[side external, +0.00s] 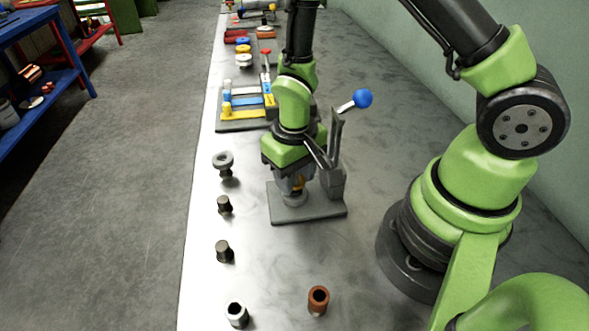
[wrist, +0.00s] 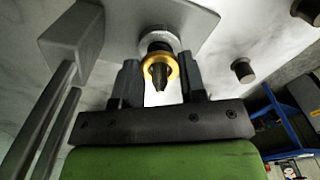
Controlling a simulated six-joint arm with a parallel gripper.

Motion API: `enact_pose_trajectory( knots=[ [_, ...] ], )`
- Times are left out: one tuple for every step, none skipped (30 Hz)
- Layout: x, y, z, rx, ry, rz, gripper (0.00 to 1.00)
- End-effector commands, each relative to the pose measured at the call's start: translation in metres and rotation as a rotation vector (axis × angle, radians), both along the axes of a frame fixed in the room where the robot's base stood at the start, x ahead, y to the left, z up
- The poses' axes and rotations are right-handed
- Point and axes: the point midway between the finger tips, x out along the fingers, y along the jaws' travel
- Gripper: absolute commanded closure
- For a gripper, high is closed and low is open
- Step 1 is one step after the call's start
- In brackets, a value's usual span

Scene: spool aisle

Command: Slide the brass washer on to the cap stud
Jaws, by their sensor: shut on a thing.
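The brass washer (wrist: 175,68) is a gold ring between the two fingers of my gripper (wrist: 160,72) in the wrist view. My gripper is shut on it. A dark stud with a tapered tip (wrist: 159,76), seemingly the cap stud, shows through the washer's hole, so the ring is around it. Behind the washer is the stud's pale round collar (wrist: 165,34) on a grey plate. In the side view my gripper (side external: 294,186) points down over the collar (side external: 295,199), with a bit of the brass washer (side external: 299,183) showing. How far down the washer sits is unclear.
The grey plate (side external: 315,211) carries an upright bracket (side external: 334,180) close beside my gripper; a blue-knobbed lever (side external: 362,98) is nearby. Several short posts (side external: 224,250) line the bench's left edge. A brown sleeve (side external: 318,299) stands in front. A coloured fixture (side external: 240,112) is behind.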

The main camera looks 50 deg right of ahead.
Motion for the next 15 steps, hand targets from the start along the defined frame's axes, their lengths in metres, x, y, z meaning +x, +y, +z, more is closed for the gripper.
enact_pose_trajectory(
  knots=[
    [0.0001, 0.0000, -0.0004, 0.000, 0.000, 0.000, 0.85],
    [0.0001, 0.0000, -0.0005, 0.000, 0.000, 0.000, 0.85],
    [0.0001, 0.0001, -0.0006, 0.000, 0.000, 0.000, 0.85],
    [0.0001, 0.0000, -0.0006, 0.000, 0.000, -0.001, 0.85],
    [0.0001, 0.0001, -0.0006, 0.000, 0.000, 0.000, 0.85],
    [0.0001, 0.0001, -0.0005, 0.000, 0.000, 0.000, 0.85],
    [0.0001, 0.0001, -0.0005, 0.000, 0.000, 0.000, 0.85],
    [0.0001, 0.0001, -0.0005, 0.000, 0.000, 0.000, 0.85],
    [0.0001, 0.0001, -0.0005, 0.000, 0.000, 0.000, 0.60],
    [0.0001, 0.0001, -0.0005, 0.000, 0.000, 0.000, 0.53],
    [0.0001, 0.0001, -0.0004, 0.000, 0.000, 0.000, 0.46],
    [0.0001, 0.0001, -0.0004, 0.000, 0.000, 0.000, 0.37],
    [0.0001, 0.0000, -0.0004, 0.000, 0.000, 0.000, 0.32],
    [0.0001, 0.0001, -0.0004, 0.000, 0.000, 0.000, 0.32],
    [0.0001, 0.0001, -0.0004, 0.000, 0.000, 0.000, 0.32]
  ],
)
